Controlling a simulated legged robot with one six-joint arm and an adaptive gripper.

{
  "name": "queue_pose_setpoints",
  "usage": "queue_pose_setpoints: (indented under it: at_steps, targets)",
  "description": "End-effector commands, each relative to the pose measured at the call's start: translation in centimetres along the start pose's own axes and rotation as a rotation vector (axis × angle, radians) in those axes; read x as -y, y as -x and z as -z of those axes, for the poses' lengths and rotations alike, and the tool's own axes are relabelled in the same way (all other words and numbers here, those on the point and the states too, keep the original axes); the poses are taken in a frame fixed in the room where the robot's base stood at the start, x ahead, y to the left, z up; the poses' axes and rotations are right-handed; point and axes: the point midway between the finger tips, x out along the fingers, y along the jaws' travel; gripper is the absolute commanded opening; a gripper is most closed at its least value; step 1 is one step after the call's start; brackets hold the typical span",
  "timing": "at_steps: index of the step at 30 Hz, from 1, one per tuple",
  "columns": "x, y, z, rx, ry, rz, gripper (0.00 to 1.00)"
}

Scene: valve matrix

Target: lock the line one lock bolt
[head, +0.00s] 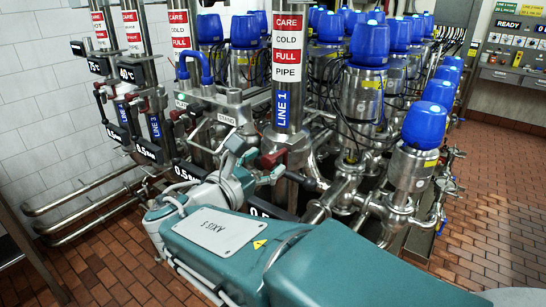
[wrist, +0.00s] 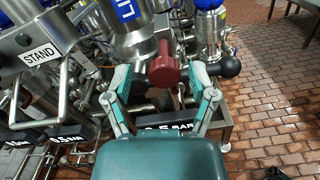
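The LINE 1 pipe (head: 287,90) stands upright in the head view, with a blue label and a red and white CARE COLD FULL PIPE sign. Low on it is a dark red knob-like part (head: 271,159), likely the line one lock bolt. In the wrist view this red part (wrist: 164,65) is near the centre, with a black ball-ended handle (wrist: 230,66) to its right. My gripper (wrist: 163,78) is open, its teal fingers spread left and right of the red part as seen from the wrist. I cannot tell whether they touch it. In the head view my gripper (head: 238,165) is partly hidden by its own wrist.
A STAND label (head: 226,119) and steel fittings lie close left of the gripper. Blue-capped valves (head: 368,45) crowd the right and back. A black pressure label bar (wrist: 165,127) runs below the fingers. Open brick floor (head: 490,210) lies at right.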

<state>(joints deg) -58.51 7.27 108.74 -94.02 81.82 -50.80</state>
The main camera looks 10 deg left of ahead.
Motion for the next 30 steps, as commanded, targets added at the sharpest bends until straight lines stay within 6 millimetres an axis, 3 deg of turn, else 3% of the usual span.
queue_pose_setpoints:
  at_steps: [8,21,30]
  targets:
    - [0.0,1.1,0.0,-0.001,-0.001,-0.002,0.73]
    - [-0.3,9.9,0.2,-0.001,0.002,-0.005,0.73]
    - [-0.2,12.1,0.2,0.0,0.001,0.0,0.73]
